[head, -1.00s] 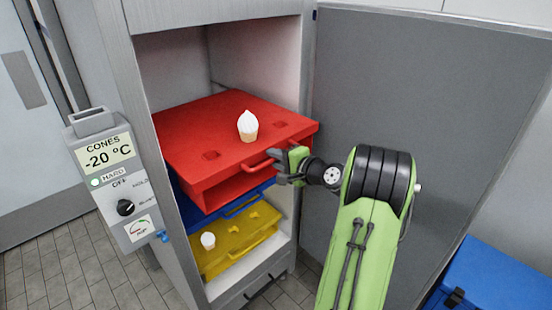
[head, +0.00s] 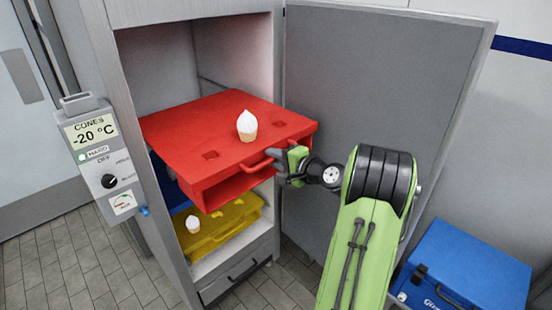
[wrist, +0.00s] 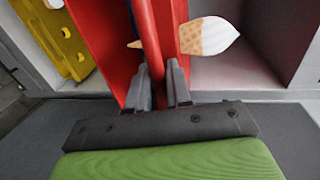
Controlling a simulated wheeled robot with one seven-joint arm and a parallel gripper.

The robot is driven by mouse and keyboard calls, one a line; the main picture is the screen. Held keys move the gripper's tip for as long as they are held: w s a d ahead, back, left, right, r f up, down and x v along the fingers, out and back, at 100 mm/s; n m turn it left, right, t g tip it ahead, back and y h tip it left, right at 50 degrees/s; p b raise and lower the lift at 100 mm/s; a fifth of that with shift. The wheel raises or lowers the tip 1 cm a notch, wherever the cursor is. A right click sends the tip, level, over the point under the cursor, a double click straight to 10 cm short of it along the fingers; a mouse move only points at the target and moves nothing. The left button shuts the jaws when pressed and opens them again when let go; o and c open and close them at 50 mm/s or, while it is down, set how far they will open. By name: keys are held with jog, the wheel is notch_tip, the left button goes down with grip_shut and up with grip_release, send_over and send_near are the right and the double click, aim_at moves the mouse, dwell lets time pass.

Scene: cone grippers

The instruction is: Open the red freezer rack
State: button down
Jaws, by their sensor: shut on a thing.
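The red freezer rack (head: 200,137) sticks out well past the front of the open freezer in the head view. A white-topped cone (head: 247,125) stands upright on it, and a square hole shows beside the cone. My gripper (head: 277,166) is shut on the red handle (head: 256,164) at the rack's front. In the wrist view my gripper's fingers (wrist: 159,88) close on both sides of the red rack's handle bar, and the cone (wrist: 212,36) shows to the right of it. The gripped part of the handle is partly hidden by the fingers.
Below are a yellow rack (head: 224,230) with a small cone (head: 193,224), and a mostly hidden blue rack (head: 172,195). The grey freezer door (head: 375,95) stands open on the right. A control box (head: 100,150) hangs at the left, and a blue cooler (head: 470,275) sits at lower right.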

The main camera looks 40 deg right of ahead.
jog(key=c, duration=1.2)
grip_release()
jog(key=v, duration=1.5)
jog(key=shift+s+a, duration=0.1)
jog(key=shift+s, duration=0.25)
